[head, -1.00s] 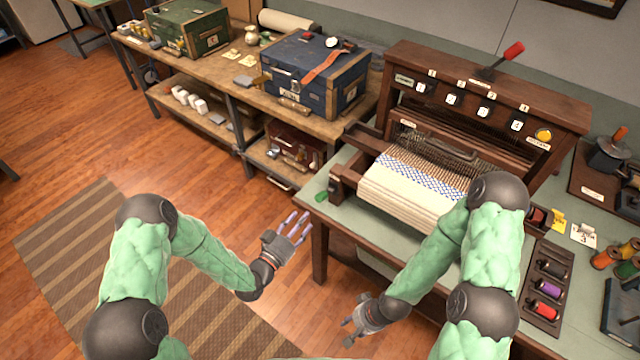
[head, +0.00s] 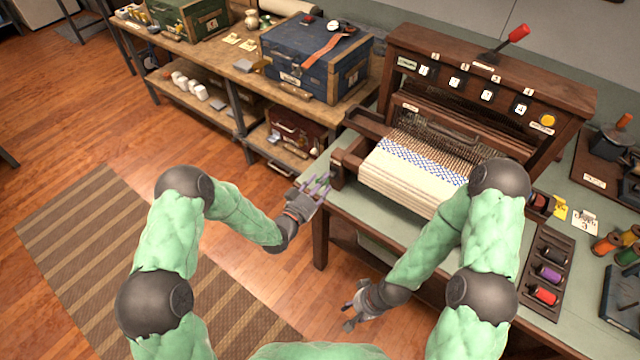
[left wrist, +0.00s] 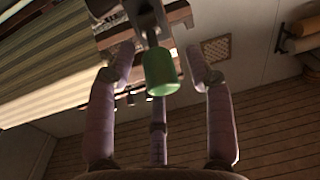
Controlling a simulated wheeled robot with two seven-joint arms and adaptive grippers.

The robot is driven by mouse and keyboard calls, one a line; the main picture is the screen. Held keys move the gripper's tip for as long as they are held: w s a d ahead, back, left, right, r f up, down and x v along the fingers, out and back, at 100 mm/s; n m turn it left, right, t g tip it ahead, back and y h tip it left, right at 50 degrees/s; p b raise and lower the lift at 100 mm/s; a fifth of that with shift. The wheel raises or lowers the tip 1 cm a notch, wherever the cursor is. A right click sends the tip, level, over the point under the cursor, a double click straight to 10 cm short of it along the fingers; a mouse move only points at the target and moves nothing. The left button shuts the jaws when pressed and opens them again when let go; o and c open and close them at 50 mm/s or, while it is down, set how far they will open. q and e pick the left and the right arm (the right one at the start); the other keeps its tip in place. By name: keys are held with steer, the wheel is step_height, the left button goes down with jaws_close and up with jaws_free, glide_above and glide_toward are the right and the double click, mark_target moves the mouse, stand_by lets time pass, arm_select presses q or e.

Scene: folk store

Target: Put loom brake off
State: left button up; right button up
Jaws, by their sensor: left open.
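The loom (head: 480,75) is a dark wooden frame with cream and blue patterned cloth (head: 412,172), standing on a table. A small green handle (head: 322,181) sits at the loom's lower left corner. In the left wrist view it is a green knob (left wrist: 161,73) on a dark rod, between my open fingers. My left gripper (head: 316,188) is open at this handle and partly hides it; I cannot tell whether the fingers touch it. A red-handled lever (head: 517,34) leans on top of the loom. My right gripper (head: 352,310) is open and empty, low in front of the table.
A workbench (head: 225,75) with a blue chest (head: 312,60) and a green chest (head: 188,18) stands at the back left. A tray of thread spools (head: 546,278) lies on the table (head: 345,222) at right.

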arm_select(q)
jaws_close()
